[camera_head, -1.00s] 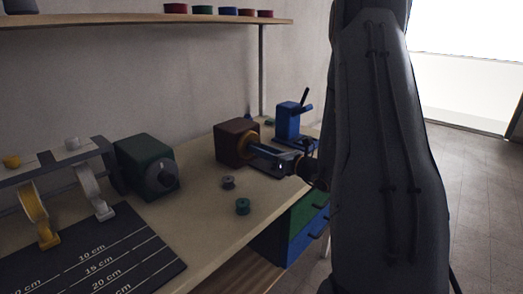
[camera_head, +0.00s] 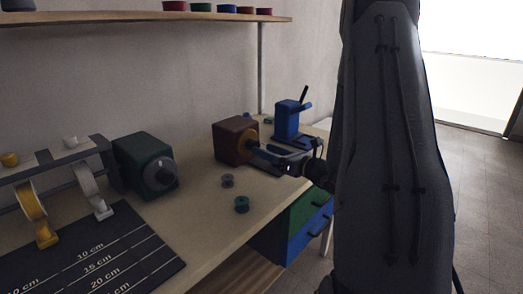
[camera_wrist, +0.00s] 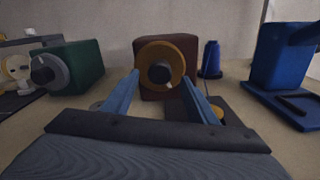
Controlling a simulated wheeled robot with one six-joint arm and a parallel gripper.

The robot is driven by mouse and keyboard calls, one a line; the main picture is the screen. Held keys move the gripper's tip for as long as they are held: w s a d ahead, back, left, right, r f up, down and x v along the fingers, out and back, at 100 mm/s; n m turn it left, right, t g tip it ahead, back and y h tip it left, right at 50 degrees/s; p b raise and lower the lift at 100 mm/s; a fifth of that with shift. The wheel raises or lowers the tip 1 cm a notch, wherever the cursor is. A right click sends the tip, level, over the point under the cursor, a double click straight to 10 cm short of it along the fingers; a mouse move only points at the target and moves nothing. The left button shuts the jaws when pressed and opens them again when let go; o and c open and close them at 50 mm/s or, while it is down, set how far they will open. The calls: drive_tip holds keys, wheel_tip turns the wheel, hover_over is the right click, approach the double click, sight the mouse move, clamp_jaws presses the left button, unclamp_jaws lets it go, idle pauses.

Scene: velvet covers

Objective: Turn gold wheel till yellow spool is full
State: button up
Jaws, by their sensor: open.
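The gold wheel (camera_wrist: 160,65) is a round disc with a dark hub bearing a pale mark, on the front of a brown box. It also shows in the head view (camera_head: 251,137), partly behind my gripper. My gripper (camera_wrist: 162,77) is open, its two blue fingers pointing at the wheel, one on each side of the hub in the picture. I cannot tell whether they touch the wheel. In the head view my gripper (camera_head: 268,153) is just in front of the box. A small yellow thing (camera_wrist: 217,113), perhaps the yellow spool, shows partly hidden behind the right finger.
A green box with a grey dial (camera_head: 160,172) stands left. A blue device (camera_head: 288,120) stands right, with a blue thread cone (camera_wrist: 211,60) nearby. A tape stand (camera_head: 62,170) and a dark measuring mat (camera_head: 105,250) are at left.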

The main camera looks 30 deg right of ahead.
drive_tip(key=v, duration=0.5)
idle(0.4)
